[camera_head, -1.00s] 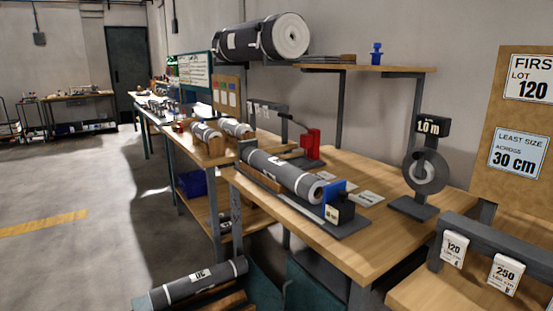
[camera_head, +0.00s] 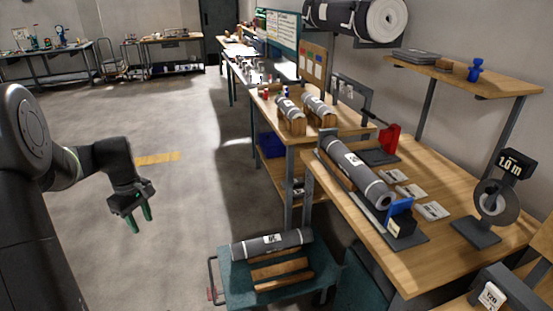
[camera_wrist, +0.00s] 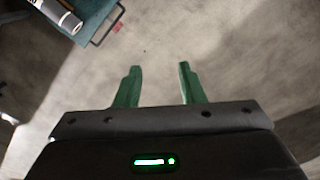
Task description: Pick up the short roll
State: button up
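Several grey rolls are in the head view. Two small rolls (camera_head: 289,108) (camera_head: 317,104) rest in wooden cradles on the farther bench. A longer roll (camera_head: 352,170) lies on the near bench. Another roll (camera_head: 272,244) with a white label lies on a low teal cart; its end also shows in the wrist view (camera_wrist: 62,15). I cannot tell for certain which is the short roll. My gripper (camera_head: 141,220) is open and empty, hanging above the floor to the left of the cart. Its two green fingers are apart in the wrist view (camera_wrist: 157,85).
The teal cart (camera_head: 235,283) carries wooden cradle bars and stands in front of the near bench (camera_head: 415,265). A large roll (camera_head: 375,18) lies high on the wall side. A blue stop (camera_head: 399,210) stands at the near roll's end. The floor at left is clear.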

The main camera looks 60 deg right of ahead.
aim_at(374, 189)
jog(key=l+z, duration=0.3)
jog(key=z, duration=0.15)
jog(key=i+l+z, duration=0.1)
jog(key=l+z, duration=0.2)
jog(key=z, duration=0.2)
jog(key=i+l+z, duration=0.1)
jog(key=l+z, duration=0.15)
jog(key=z, duration=0.2)
jog(key=i+l+z, duration=0.25)
jog(key=i+l, duration=0.7)
jog(key=l, duration=0.1)
